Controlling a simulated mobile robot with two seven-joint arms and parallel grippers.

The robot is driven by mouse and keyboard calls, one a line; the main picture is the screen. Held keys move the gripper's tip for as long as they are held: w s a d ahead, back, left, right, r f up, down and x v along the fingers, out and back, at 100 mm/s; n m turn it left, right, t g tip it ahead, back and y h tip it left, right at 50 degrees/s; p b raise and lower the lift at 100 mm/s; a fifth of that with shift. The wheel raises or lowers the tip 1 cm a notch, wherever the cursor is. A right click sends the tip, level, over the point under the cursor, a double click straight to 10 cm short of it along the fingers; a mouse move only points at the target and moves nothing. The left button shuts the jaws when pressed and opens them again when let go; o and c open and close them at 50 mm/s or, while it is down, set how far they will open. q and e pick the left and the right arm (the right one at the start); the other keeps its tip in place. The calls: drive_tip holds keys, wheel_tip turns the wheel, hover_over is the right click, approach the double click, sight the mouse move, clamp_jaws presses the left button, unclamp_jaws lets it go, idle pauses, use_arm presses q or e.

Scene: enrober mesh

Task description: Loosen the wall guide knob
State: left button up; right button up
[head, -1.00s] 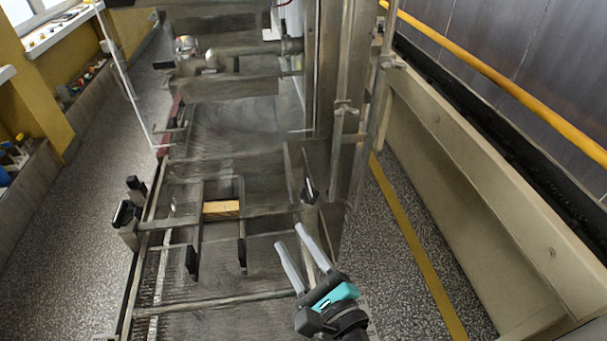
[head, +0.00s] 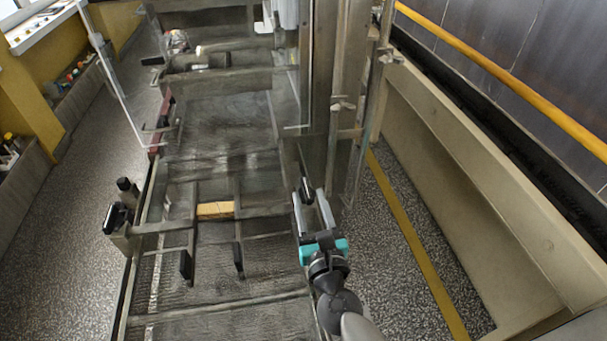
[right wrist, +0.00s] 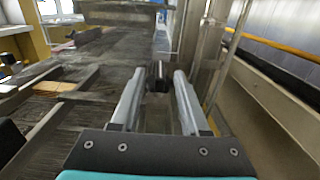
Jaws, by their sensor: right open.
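A small dark knob (head: 307,190) stands at the right end of the crossbar over the mesh belt. My right gripper (head: 311,193) is open, with its two long grey fingers reaching to either side of this knob. In the right wrist view the knob (right wrist: 158,77) shows between the fingertips (right wrist: 156,80), with a gap visible on the right. Whether a finger touches it I cannot tell. Two more black knobs, an upper one (head: 124,184) and a lower one (head: 117,217), sit at the crossbar's left end. My left gripper is not in view.
The mesh belt (head: 215,285) carries guide bars with black end pads (head: 185,265) and a wooden block (head: 215,210). Steel uprights (head: 350,100) stand just beyond the right gripper. A beige wall panel (head: 470,180) runs along the right, past a strip of speckled floor.

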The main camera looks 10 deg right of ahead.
sight(303, 178)
drive_tip(key=w, duration=0.6)
drive_tip(key=shift+w, duration=0.4)
drive_tip(key=shift+c, duration=0.2)
clamp_jaws()
